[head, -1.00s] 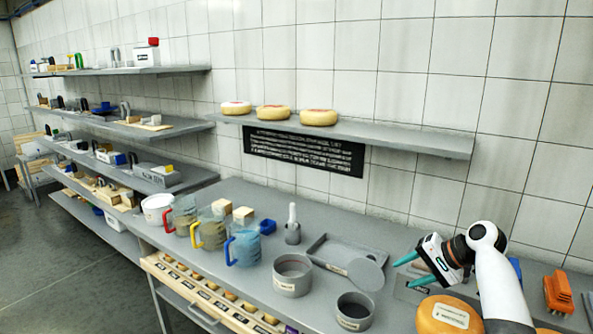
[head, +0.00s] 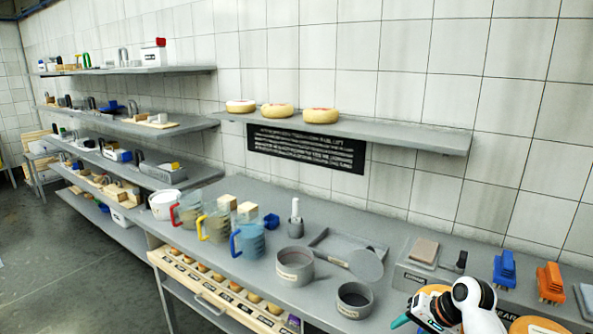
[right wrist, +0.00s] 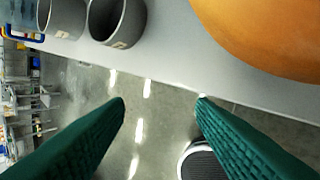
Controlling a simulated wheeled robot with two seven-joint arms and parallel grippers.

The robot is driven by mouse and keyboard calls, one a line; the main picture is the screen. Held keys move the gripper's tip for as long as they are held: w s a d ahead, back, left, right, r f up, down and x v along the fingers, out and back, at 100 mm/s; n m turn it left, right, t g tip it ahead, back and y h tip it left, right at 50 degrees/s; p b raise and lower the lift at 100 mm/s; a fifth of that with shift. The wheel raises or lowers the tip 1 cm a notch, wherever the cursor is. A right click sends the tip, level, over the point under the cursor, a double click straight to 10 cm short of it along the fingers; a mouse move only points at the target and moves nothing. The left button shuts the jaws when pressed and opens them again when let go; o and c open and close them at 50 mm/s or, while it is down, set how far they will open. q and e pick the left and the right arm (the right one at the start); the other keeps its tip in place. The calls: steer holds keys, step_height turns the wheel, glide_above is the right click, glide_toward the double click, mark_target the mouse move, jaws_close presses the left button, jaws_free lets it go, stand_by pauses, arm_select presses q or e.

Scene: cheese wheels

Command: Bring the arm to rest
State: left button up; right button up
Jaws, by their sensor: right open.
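My right gripper (head: 412,326) is low at the right front of the counter in the head view, beside a large orange cheese wheel (head: 537,326). In the right wrist view its two green fingers (right wrist: 160,103) are spread apart with nothing between them. They point past the counter edge toward the floor. The cheese wheel (right wrist: 270,35) is at the upper right there, apart from the fingers. Part of another orange wheel shows behind my right arm. My left gripper is in neither view.
Two grey pots (head: 295,268) (head: 354,300) stand left of my right gripper. A shallow tray (head: 345,243), jugs (head: 248,240), a blue brush (head: 504,270) and an orange brush (head: 551,283) are on the counter (head: 400,215). Small cheeses (head: 277,111) sit on the wall shelf (head: 420,136).

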steer(key=s+a+f+n+h, duration=0.1)
steer(key=s+a+f+n, duration=0.1)
steer(key=s+f, duration=0.45)
steer(key=s+a+f+n+h, duration=0.2)
steer(key=s+f, duration=0.1)
steer(key=s, duration=0.6)
steer(key=s+a+r+n+h, duration=0.1)
steer(key=s, duration=0.9)
steer(key=s+a+r+n+h, duration=0.1)
steer(key=s+r+n, duration=0.1)
steer(key=s, duration=0.8)
step_height(320, 180, down, 26)
steer(key=g+b, duration=0.1)
steer(key=g, duration=0.1)
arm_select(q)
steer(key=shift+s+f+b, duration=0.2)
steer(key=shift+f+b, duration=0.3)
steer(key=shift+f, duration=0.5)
arm_select(e)
steer(key=s+d+f+g, duration=0.1)
steer(key=s+d+f, duration=0.2)
steer(key=s+f, duration=1.4)
steer(key=shift+s+f, duration=0.4)
steer(key=shift+f, duration=0.25)
